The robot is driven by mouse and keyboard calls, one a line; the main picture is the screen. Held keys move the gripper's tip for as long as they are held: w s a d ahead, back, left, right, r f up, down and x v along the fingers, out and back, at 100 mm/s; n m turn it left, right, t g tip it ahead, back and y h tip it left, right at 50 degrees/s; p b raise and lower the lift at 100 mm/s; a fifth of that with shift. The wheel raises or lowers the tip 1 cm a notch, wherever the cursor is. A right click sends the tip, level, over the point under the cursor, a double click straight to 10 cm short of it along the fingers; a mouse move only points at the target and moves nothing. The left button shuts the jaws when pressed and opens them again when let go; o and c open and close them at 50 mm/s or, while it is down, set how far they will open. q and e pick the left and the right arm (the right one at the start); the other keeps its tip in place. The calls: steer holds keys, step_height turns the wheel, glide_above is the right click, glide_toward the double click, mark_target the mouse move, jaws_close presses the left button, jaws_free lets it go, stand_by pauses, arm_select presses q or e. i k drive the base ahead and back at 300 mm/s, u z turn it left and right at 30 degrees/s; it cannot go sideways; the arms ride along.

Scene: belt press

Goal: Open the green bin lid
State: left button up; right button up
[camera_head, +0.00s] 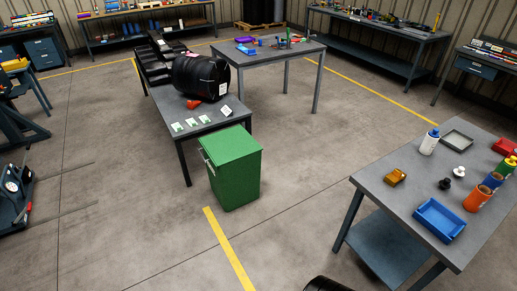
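The green bin (235,180) stands upright on the concrete floor near the middle of the view, at the front end of a grey table. Its green lid (230,146) lies flat across the top and looks closed. A small light-coloured part shows on the bin's left side near the lid's edge. The inside of the bin is hidden. Neither of my grippers is in view. Only a dark rounded shape shows at the bottom edge, and I cannot tell what it is.
The grey table (220,122) behind the bin holds a black drum (200,75) and cards. A workbench (380,175) at the right holds a blue tray (439,220), bottles and small parts. The floor in front of the bin is clear, crossed by a yellow line (228,248).

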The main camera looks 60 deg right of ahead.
mark_target(222, 148)
steer(key=z, duration=1.4)
steer(key=i, duration=0.1)
